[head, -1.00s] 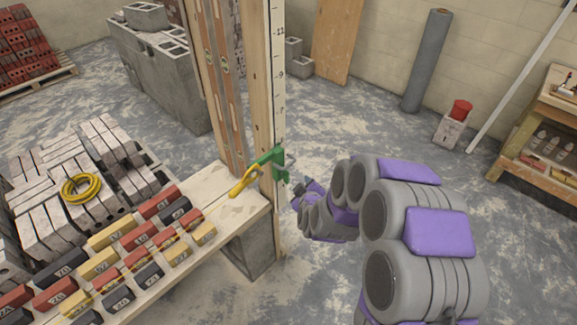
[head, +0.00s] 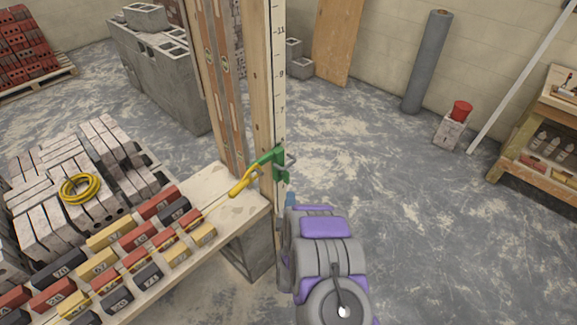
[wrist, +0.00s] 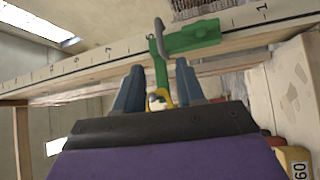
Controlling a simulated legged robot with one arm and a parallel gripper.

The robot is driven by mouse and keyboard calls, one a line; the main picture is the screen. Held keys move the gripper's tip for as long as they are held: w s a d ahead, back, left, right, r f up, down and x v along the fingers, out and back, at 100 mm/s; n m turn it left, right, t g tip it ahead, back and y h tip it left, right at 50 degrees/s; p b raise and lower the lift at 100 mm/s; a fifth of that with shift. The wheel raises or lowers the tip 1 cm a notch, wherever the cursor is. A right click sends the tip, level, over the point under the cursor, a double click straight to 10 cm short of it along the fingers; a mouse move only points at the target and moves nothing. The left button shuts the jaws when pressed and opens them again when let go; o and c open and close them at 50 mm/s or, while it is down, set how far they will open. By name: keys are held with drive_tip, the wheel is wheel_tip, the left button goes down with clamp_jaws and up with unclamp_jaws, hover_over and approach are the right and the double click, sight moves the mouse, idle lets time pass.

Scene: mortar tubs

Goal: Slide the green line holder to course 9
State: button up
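The green line holder (head: 279,163) sits on the numbered wooden pole (head: 280,110), below the 7 mark; the 9 and 11 marks are higher up. A yellow piece with a line (head: 243,182) runs from it to the left. In the wrist view the green holder (wrist: 190,40) lies just past my fingertips, with a grey metal pin on it. In the head view my arm hides most of the gripper, just below the holder. I cannot tell whether the fingers touch it.
A plank (head: 225,203) left of the pole bears several numbered coloured blocks. A yellow cord coil (head: 80,188) lies on grey bricks behind them.

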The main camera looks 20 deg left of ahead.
sight(289, 165)
drive_tip(key=b+x, duration=0.3)
drive_tip(key=x, duration=1.3)
drive_tip(key=shift+s, duration=0.1)
drive_tip(key=shift+c, duration=0.4)
clamp_jaws()
